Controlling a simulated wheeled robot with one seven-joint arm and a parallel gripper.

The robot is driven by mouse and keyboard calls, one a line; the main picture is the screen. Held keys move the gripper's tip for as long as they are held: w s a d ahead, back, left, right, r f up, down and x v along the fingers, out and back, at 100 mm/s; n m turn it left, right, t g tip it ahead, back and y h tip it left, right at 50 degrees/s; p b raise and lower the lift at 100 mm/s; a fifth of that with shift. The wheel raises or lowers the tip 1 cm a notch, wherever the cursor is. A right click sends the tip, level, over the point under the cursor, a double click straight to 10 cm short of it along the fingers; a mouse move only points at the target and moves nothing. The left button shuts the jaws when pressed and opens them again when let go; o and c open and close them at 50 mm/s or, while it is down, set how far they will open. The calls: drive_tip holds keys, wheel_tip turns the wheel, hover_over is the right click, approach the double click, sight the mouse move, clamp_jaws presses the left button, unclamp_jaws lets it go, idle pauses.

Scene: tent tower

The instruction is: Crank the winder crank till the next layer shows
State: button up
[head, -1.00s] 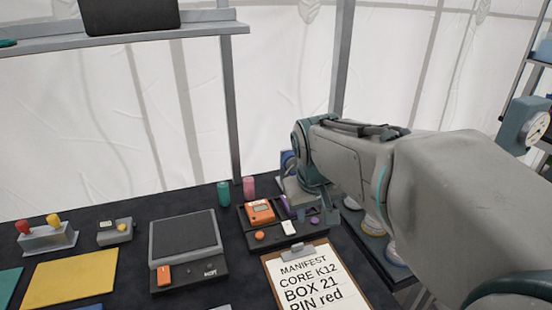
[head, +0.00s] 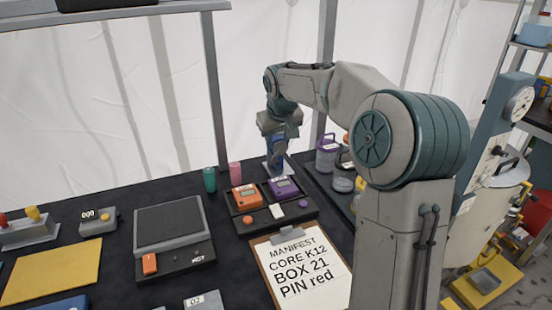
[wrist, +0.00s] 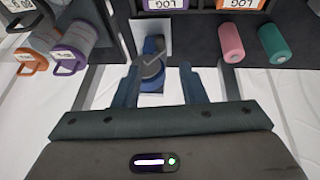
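A small blue upright device with a dark round top (wrist: 152,66), perhaps the winder crank, stands on a white plate (wrist: 143,34) at the table's back edge. It also shows in the head view (head: 278,151), behind the orange and purple loggers. My gripper (wrist: 158,72) is open, with one finger on each side of the device in the wrist view. Contact cannot be told. In the head view, my gripper (head: 280,122) is just above the device and hides its top. No layer marking is readable.
An orange logger (head: 245,198) and a purple logger (head: 283,187) sit in a dark tray. Pink (head: 235,173) and teal (head: 209,180) cylinders stand to the left. Lidded jars (head: 327,153) stand to the right. A manifest clipboard (head: 300,262) lies in front.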

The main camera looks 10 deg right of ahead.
sight(276, 161)
drive_tip(key=x, duration=0.9)
drive_tip(key=shift+w+f, duration=0.1)
drive_tip(key=shift+f, duration=0.2)
clamp_jaws()
